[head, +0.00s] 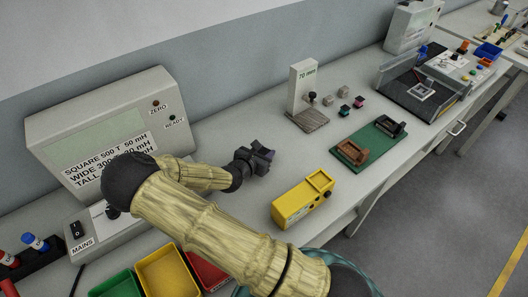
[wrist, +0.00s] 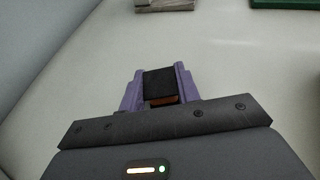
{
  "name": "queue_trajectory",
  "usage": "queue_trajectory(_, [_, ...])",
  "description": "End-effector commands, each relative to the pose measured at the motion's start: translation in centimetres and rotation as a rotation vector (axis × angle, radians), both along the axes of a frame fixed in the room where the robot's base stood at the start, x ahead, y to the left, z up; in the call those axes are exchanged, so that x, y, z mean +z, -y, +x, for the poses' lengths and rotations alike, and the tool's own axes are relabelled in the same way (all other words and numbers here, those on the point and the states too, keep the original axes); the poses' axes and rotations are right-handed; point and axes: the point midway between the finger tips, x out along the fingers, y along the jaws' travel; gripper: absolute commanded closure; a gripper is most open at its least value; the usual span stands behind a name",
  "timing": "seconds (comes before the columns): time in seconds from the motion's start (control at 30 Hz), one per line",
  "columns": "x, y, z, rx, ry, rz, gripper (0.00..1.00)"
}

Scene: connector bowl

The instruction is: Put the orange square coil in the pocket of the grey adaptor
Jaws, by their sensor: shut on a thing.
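My gripper (head: 262,153) is held over the bench, left of the yellow box. In the wrist view its purple fingers (wrist: 158,92) are shut on a small block with a black top and an orange-brown lower edge (wrist: 164,99). It looks like the orange coil; its underside is hidden. On a green mat (head: 372,158) at the right lie two open frames, a brown one (head: 352,152) and a dark one (head: 390,127). I cannot tell if the dark one is the grey adaptor. A pale square frame (head: 422,89) lies on a dark fixture farther right.
A yellow box (head: 303,198) stands between my gripper and the front edge. A 70 mm post (head: 301,85) stands behind, with several small grey, green and magenta parts beside it. A large meter (head: 110,125) is at left. The bench between is clear.

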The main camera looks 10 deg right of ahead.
Motion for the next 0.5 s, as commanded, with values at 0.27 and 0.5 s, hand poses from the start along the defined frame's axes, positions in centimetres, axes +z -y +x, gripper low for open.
queue_trajectory(0.27, [-0.26, 0.0, 0.0, 0.0, -0.001, -0.001, 0.54])
queue_trajectory(0.5, [-0.25, 0.0, 0.0, 0.0, -0.001, -0.001, 0.46])
